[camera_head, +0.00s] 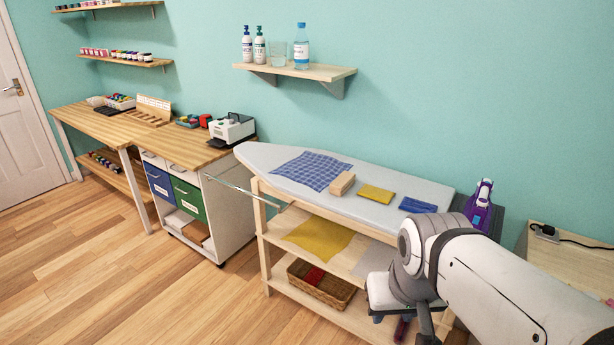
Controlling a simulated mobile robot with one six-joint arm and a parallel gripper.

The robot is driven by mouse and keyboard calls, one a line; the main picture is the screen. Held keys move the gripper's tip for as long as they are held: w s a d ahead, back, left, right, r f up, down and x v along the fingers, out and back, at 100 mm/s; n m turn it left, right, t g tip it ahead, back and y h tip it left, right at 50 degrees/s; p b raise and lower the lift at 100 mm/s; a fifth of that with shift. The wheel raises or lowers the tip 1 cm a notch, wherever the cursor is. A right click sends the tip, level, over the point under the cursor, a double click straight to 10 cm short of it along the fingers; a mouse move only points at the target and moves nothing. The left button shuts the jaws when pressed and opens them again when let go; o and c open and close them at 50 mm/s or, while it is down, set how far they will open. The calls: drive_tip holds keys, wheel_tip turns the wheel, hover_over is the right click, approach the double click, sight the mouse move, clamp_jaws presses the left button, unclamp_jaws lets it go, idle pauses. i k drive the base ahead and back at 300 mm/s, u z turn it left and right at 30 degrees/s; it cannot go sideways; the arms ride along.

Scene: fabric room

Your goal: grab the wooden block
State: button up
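The wooden block (342,184) is a small, pale tan block. It lies on the grey ironing board (430,187), at the right edge of a blue checked cloth (312,170). My arm reaches in from the right. Its end hangs low in front of the shelf unit, to the right of the block and well apart from it. My gripper's fingers cannot be made out there, so whether they are open or shut does not show.
A folded yellow cloth (376,194) and a folded blue cloth (418,205) lie right of the block. A purple iron (481,206) stands at the board's right end. A wall shelf (297,71) with bottles hangs above. Open wooden floor (110,290) lies at the front left.

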sight(344, 182)
drive_tip(key=u, duration=0.25)
drive_tip(key=i, duration=1.4)
drive_tip(key=z, duration=3.1)
drive_tip(key=k, duration=0.95)
drive_tip(key=u, duration=0.6)
